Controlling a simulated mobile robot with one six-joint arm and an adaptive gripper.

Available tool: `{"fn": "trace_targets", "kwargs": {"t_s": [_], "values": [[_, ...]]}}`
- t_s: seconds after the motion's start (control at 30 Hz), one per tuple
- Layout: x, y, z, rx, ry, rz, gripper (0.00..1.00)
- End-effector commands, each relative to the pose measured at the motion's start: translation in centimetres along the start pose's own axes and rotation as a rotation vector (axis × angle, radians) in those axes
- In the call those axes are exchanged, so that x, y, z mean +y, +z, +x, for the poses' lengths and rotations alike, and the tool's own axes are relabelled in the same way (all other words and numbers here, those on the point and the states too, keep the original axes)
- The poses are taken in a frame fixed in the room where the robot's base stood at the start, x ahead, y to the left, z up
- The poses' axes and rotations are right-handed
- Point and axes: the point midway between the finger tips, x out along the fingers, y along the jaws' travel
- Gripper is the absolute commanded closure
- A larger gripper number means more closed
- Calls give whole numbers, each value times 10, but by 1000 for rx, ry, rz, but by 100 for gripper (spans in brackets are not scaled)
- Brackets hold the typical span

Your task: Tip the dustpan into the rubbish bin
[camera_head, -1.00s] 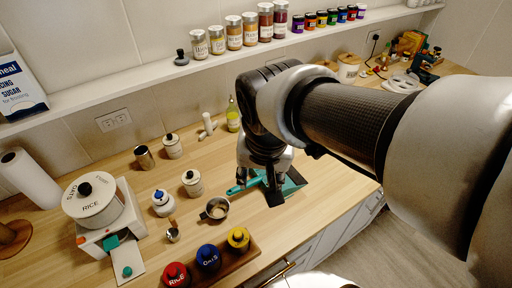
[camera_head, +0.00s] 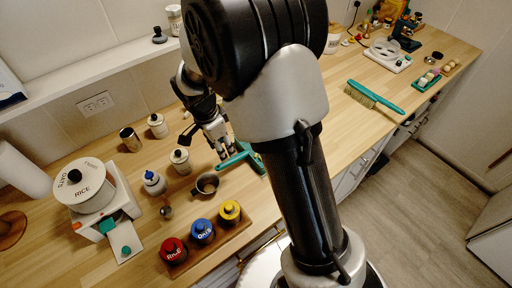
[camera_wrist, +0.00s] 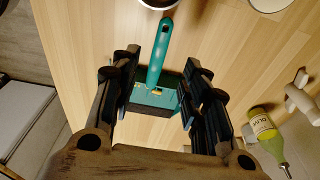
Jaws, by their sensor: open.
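The teal dustpan lies on the wooden counter. In the head view its handle (camera_head: 233,160) and part of its pan (camera_head: 256,158) show beside my arm. In the wrist view the handle (camera_wrist: 160,52) points away from me, and the pan (camera_wrist: 155,94) lies between and beyond my fingers. My gripper (camera_wrist: 160,78) is open and empty, one finger on each side of the dustpan. In the head view my gripper (camera_head: 222,150) is just above the handle; I cannot tell whether it touches. I cannot make out a rubbish bin for certain.
A green-handled brush (camera_head: 375,97) lies to the right.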

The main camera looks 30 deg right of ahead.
Motion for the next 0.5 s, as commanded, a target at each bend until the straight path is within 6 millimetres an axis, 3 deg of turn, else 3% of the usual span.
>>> {"fn": "trace_targets", "kwargs": {"t_s": [0.27, 0.5], "values": [[1, 0, 4, 0, 1, -1, 58], [1, 0, 26, 0, 2, -1, 58]]}}
